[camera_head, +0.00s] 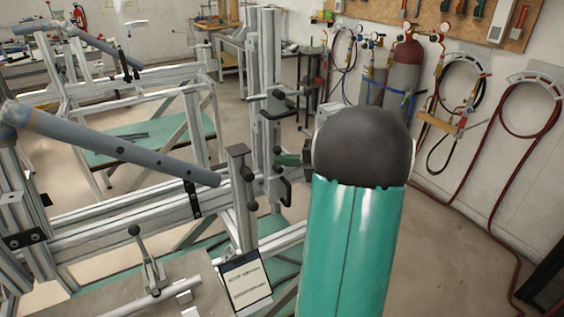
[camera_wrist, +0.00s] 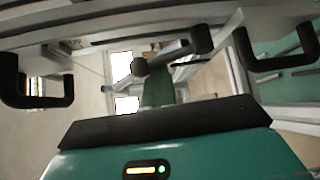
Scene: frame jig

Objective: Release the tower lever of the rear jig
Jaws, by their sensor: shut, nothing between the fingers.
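The jig frame of aluminium profiles (camera_head: 130,222) stands in front of me, with a tall upright post (camera_head: 268,60). Small levers with black knobs are on its right end, one knob (camera_head: 277,94) high on the post and another (camera_head: 247,173) lower. I cannot tell which is the tower lever. My gripper (camera_head: 290,160) shows as a dark green tip beside the post, mostly hidden by my arm. Contact cannot be judged.
Black handles stand at the left (camera_wrist: 35,92) and right (camera_wrist: 275,52) of the wrist view. A grey tube (camera_head: 115,148) lies across the near jig. A second frame (camera_head: 90,92) stands behind. Gas cylinders (camera_head: 402,80) stand by the wall.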

